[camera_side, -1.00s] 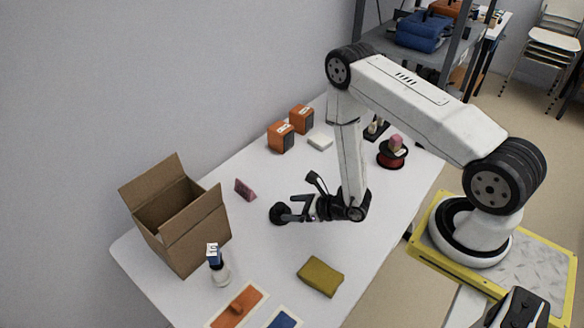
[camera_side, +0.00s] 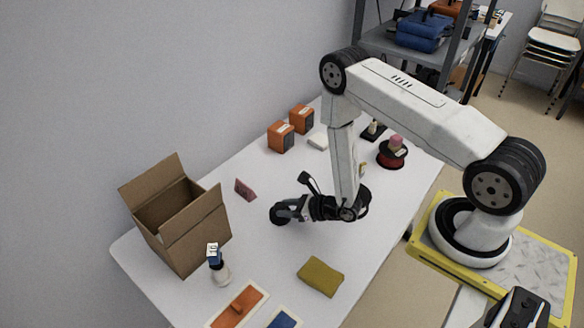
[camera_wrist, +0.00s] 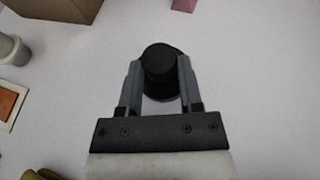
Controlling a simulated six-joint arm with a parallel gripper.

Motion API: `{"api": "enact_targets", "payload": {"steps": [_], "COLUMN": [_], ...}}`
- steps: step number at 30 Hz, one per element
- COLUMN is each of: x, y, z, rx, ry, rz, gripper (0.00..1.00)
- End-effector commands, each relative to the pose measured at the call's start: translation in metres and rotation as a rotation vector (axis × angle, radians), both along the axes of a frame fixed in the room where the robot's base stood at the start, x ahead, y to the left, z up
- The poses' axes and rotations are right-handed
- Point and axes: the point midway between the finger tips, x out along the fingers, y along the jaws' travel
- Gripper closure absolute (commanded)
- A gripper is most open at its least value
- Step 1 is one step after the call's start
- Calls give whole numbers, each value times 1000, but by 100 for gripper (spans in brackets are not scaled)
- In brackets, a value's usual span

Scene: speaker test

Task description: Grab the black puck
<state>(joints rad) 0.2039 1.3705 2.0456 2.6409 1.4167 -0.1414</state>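The black puck (camera_side: 279,214) stands on the white table, at the left end of my gripper in the side view. In the wrist view the puck (camera_wrist: 160,62) is a dark disc with a narrower round knob on top. My gripper (camera_side: 289,209) is low over the table. Its two grey fingers (camera_wrist: 160,75) lie on either side of the knob and appear to touch it. They hide part of the puck's sides. The puck appears to rest on the table.
An open cardboard box (camera_side: 182,222) and a blue-topped bottle (camera_side: 219,268) stand left. An olive cloth (camera_side: 321,277) and an orange tray (camera_side: 250,297) lie in front. A pink block (camera_side: 244,189), orange boxes (camera_side: 281,137) and a red spool (camera_side: 391,155) stand behind.

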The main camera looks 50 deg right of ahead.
Motion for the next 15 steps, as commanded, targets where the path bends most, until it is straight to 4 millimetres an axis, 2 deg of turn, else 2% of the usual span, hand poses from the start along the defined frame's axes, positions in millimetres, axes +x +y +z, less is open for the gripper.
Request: {"api": "enact_targets", "payload": {"steps": [15], "x": [1], "y": [0], "z": [3], "rx": [0], "ry": [-2], "rz": [0], "gripper": [100]}}
